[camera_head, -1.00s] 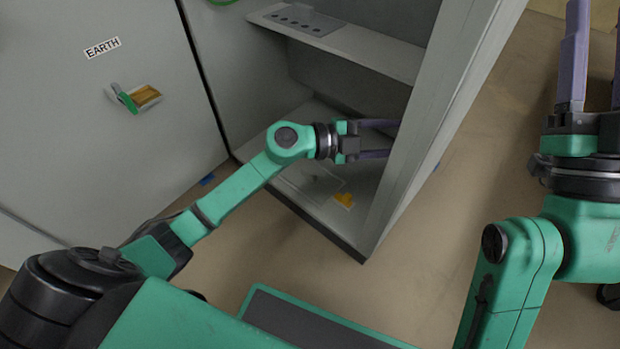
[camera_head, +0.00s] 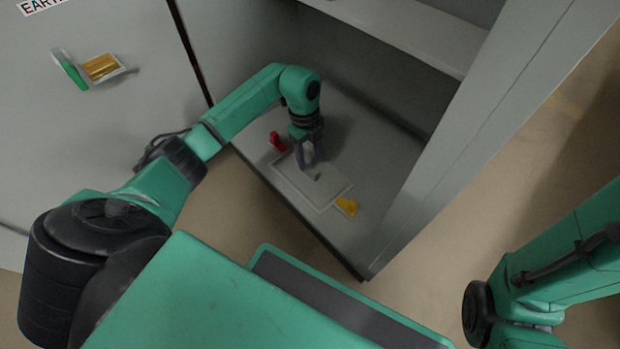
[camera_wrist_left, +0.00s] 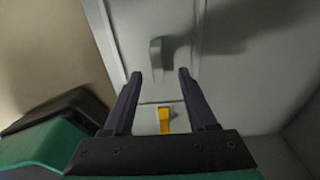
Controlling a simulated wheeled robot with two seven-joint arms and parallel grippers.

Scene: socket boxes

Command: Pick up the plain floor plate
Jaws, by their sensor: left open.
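The plain floor plate (camera_head: 318,190) is a flat grey panel lying in the floor of the open cabinet. A small grey handle (camera_wrist_left: 156,54) stands up from it in the left wrist view. My left gripper (camera_head: 310,165) points down over the plate, close to the handle in the head view. Its fingers (camera_wrist_left: 159,74) are open and spread, with nothing between them; the handle lies just beyond the fingertips. The fingers hide part of the plate in the head view. My right gripper is outside the head view; only part of that arm shows at the right.
A yellow piece (camera_head: 347,206) sits at the plate's right end and a red piece (camera_head: 277,141) at its left end. A shelf (camera_head: 410,28) hangs above the cabinet floor. The cabinet's side wall (camera_head: 470,135) stands right of the plate.

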